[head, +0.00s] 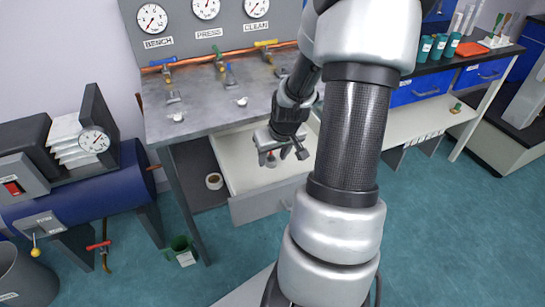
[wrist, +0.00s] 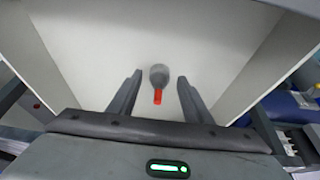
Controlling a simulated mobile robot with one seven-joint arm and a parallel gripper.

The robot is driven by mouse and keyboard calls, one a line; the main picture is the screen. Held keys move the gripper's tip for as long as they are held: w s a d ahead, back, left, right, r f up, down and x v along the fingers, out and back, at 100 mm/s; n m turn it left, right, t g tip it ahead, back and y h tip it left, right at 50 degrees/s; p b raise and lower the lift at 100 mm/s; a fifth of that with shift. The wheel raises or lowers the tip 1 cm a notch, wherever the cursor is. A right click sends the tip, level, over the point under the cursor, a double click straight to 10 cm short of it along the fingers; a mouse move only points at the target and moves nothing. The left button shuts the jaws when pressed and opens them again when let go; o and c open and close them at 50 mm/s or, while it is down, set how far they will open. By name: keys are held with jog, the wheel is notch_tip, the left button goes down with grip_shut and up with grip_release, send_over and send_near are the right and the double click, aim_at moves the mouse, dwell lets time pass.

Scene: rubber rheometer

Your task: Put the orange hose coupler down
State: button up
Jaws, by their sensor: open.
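The orange hose coupler (wrist: 158,83), grey at its wide end with an orange-red stem, shows between my fingers in the wrist view. It appears to be on the pale floor of the open drawer (head: 240,160). In the head view the coupler (head: 271,161) is small and partly hidden by my gripper. My gripper (head: 283,155) points down into the drawer under the workbench. Its two fingers are spread, with a visible gap on each side of the coupler. How far the fingertips are above the drawer floor is unclear.
The grey workbench (head: 205,112) with valves and gauges stands above and behind the drawer. Drawer walls rise on both sides of my gripper in the wrist view. A blue tank (head: 85,185) stands at left.

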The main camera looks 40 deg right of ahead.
jog(key=p+v, duration=0.4)
jog(key=v, duration=0.6)
jog(key=shift+s+r, duration=0.2)
jog(key=shift+r, duration=0.1)
